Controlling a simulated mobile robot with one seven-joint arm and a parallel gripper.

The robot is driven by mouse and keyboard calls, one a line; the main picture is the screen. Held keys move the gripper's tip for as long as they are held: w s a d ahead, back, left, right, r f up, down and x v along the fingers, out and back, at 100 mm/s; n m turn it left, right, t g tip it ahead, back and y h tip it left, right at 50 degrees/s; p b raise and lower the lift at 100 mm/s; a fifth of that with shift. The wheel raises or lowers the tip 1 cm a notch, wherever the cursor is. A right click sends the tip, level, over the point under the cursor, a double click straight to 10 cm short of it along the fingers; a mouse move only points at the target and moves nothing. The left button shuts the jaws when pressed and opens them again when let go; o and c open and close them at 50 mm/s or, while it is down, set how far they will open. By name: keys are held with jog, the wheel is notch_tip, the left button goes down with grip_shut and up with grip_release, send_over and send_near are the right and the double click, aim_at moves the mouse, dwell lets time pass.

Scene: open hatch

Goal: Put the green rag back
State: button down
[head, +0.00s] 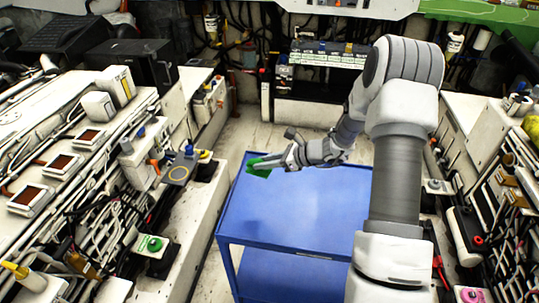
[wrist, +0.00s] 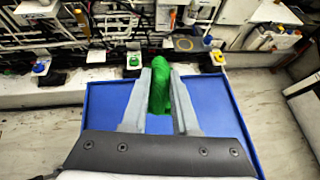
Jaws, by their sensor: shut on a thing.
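The green rag (head: 259,172) is at the fingertips of my gripper (head: 262,162), over the far left corner of the blue cart. In the wrist view the rag (wrist: 160,92) is a bunched, elongated lump between the two grey fingers of my gripper (wrist: 161,76). The fingers are shut on it. I cannot tell from these views whether the rag touches the cart top or hangs just above it.
The blue cart (head: 290,215) has a bare top. Left of it, a white wall panel carries a grey plate with a yellow ring (head: 178,173), a green button (head: 152,243) and cables. Equipment lines the right side. Floor shows behind the cart.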

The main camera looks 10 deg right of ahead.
jog(key=shift+w+d+n+g+y, duration=0.7)
jog(key=shift+w+d+n+g, duration=0.35)
jog(key=shift+w, duration=0.25)
jog(key=shift+d, duration=0.1)
jog(key=shift+f+b, duration=4.85)
jog(key=shift+f, duration=1.9)
jog(key=shift+f, duration=0.25)
jog(key=c, duration=0.6)
grip_release()
